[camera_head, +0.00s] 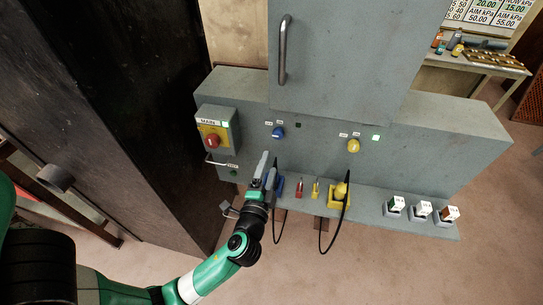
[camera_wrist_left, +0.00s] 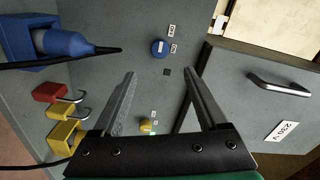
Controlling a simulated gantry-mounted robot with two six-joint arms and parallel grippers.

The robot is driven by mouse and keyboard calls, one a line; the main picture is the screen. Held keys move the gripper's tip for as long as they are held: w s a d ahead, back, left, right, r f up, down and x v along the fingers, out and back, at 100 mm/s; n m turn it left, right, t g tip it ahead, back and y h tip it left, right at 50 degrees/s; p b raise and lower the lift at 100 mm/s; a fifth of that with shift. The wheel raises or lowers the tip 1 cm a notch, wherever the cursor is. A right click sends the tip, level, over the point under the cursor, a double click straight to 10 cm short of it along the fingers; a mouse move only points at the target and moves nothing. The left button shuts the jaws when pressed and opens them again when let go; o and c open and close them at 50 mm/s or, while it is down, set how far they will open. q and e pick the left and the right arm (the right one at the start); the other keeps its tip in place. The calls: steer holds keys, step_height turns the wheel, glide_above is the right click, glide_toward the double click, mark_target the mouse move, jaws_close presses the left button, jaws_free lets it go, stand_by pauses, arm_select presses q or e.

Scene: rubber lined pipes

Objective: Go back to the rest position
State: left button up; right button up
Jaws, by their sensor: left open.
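My left gripper (camera_head: 264,170) is in front of the grey control cabinet, above the left part of its shelf. In the left wrist view my left gripper (camera_wrist_left: 160,72) has its two fingers apart with nothing between them. Beyond the fingers is the cabinet front with a blue knob (camera_wrist_left: 159,47) and a yellow knob (camera_wrist_left: 146,125). My left arm reaches in from the lower left in the head view. My right gripper is not in view.
The cabinet shelf (camera_head: 370,205) carries a red padlock (camera_head: 299,188), a yellow padlock (camera_head: 315,189), a yellow holder (camera_head: 340,197) with a looping black cable, and small tagged blocks. A red main switch (camera_head: 212,141) and dark wall (camera_head: 110,90) stand left. A workbench is back right.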

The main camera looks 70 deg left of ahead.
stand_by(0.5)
arm_select(q)
steer(key=w+d+r+n+t+p, duration=0.2)
steer(key=w+d+r, duration=0.1)
steer(key=r, duration=0.8)
steer(key=w+d+r+n+t+h+p, duration=0.1)
steer(key=w+d+r+n+t, duration=0.15)
steer(key=r, duration=0.75)
steer(key=w+d+r+n+t+p, duration=0.1)
steer(key=w+d+r+t+p, duration=0.2)
steer(key=r, duration=0.8)
steer(key=s+d+r+m+t+h, duration=0.1)
steer(key=s+d+r+t+h, duration=0.2)
steer(key=d+r+t+h, duration=0.55)
steer(key=s+d+r+m+t+h, duration=0.1)
steer(key=s+d+r+h, duration=0.35)
steer(key=r, duration=0.85)
step_height(320, 180, up, 37)
steer(key=w+d+h+p, duration=0.1)
steer(key=h+p, duration=0.1)
steer(key=p, duration=3.5)
steer(key=shift+w+d+p, duration=0.25)
steer(key=shift+w+p, duration=0.05)
steer(key=shift+w, duration=0.1)
steer(key=shift+r, duration=0.1)
